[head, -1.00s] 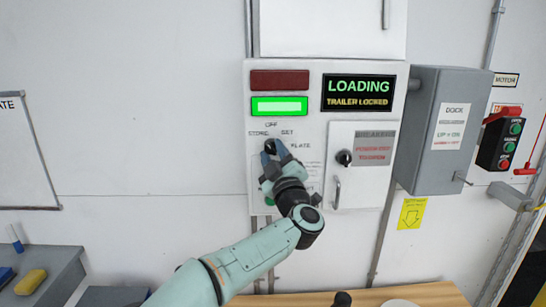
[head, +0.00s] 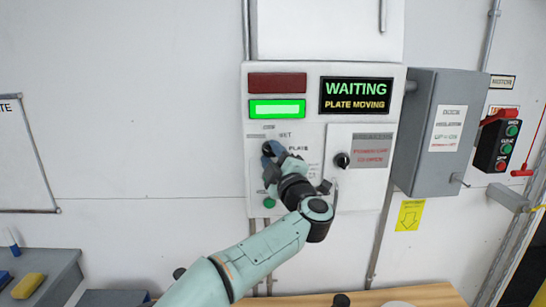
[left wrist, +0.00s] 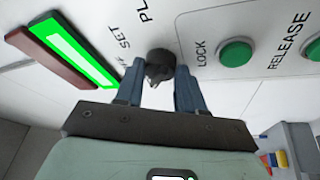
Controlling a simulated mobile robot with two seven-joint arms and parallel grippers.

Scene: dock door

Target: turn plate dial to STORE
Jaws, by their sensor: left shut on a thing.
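The plate dial (left wrist: 159,66) is a black knob on the white control panel (head: 258,215). In the left wrist view it sits between the two blue fingers of my left gripper (left wrist: 160,85), which is shut on it. In the head view my left gripper (head: 272,150) covers most of the dial, and its labels are partly hidden; SET and PLATE can be made out. I cannot read which label the dial points to. The display (head: 356,96) reads WAITING, PLATE MOVING. My right gripper is not in view.
A green lamp (head: 277,109) is lit below a dark red one (head: 278,83). A breaker door with a black knob (head: 342,160) is right of the dial. Green LOCK (left wrist: 235,52) and RELEASE (left wrist: 314,49) buttons are near my fingers. A grey box (head: 430,165) stands out at the right.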

